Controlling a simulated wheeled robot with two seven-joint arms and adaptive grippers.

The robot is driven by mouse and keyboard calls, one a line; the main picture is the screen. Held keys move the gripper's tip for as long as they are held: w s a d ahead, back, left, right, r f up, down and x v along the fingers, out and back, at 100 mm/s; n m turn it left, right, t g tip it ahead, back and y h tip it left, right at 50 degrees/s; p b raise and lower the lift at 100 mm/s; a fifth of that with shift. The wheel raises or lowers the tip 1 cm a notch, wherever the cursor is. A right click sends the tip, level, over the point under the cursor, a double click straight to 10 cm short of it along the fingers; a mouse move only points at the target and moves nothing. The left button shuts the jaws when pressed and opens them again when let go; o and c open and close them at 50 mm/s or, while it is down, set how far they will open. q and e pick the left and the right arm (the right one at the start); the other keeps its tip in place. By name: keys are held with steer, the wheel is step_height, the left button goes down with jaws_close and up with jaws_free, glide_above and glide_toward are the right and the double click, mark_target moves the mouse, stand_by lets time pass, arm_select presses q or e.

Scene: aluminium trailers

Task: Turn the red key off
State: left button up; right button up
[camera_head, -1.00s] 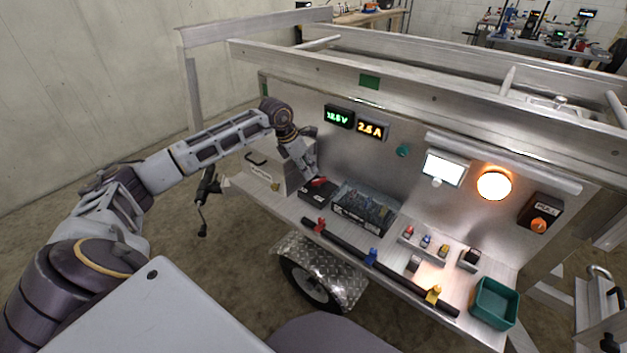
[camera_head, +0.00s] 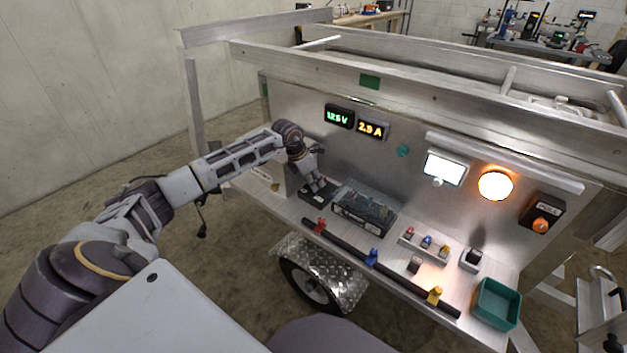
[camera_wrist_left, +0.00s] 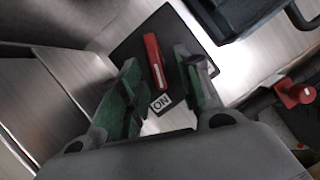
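The red key (camera_wrist_left: 155,60) stands on a dark square switch plate (camera_wrist_left: 135,45) in the left wrist view, beside a white "ON" label (camera_wrist_left: 160,103). My left gripper (camera_wrist_left: 158,68) is open, with one green-padded finger on each side of the key. The right finger is close to the key, and a wider gap shows on the left; I cannot tell whether either touches. In the head view, my left gripper (camera_head: 318,186) is over the black switch box (camera_head: 316,198) and hides the key. My right gripper is not in view.
A black bar with coloured knobs (camera_head: 345,248) runs along the shelf's front edge. The trailer's metal panel (camera_head: 300,110) rises behind. An orange lamp (camera_head: 495,186) is lit.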

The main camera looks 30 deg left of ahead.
arm_select(q)
jaws_close()
